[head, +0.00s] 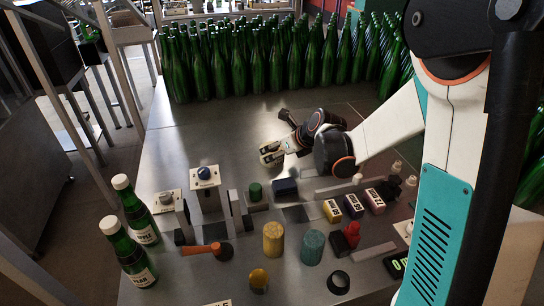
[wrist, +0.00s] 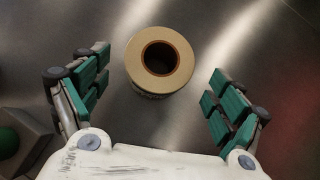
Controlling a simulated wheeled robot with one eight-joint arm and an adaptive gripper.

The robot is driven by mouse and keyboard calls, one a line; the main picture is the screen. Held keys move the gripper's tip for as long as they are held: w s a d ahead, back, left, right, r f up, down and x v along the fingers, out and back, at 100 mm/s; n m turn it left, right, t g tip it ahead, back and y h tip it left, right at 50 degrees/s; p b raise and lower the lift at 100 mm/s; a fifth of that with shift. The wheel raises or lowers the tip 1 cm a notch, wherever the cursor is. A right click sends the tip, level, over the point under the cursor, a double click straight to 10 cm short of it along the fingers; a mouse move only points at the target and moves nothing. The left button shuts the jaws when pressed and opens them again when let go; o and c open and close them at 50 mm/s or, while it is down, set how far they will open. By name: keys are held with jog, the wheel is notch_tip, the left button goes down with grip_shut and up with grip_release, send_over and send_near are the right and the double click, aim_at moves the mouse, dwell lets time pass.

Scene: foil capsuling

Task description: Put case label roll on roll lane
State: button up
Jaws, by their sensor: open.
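The case label roll (wrist: 160,60) is a cream ring with a brown core and a dark hole, seen from above in the wrist view. It stands on the bare metal table between the two green-padded fingers of my gripper (wrist: 160,100), with clear space on both sides and no contact. My gripper is open. In the head view my gripper (head: 271,154) is low over the middle of the table, and the roll is hard to make out there. I cannot tell for sure which fixture is the roll lane; a grey bar (head: 340,188) lies right of the gripper's near side.
Many green bottles (head: 270,60) line the table's back. Labelled blocks (head: 353,206), a yellow cylinder (head: 273,239), a teal cylinder (head: 312,247) and an orange-handled tool (head: 205,249) crowd the front. Two capped bottles (head: 136,210) stand at left. The table's left middle is clear.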

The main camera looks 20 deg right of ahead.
jog(key=b+x, duration=0.2)
jog(key=x, duration=0.3)
jog(key=shift+w+a, duration=0.1)
jog(key=shift+r, duration=0.1)
jog(key=c, duration=1.4)
jog(key=shift+o, duration=0.2)
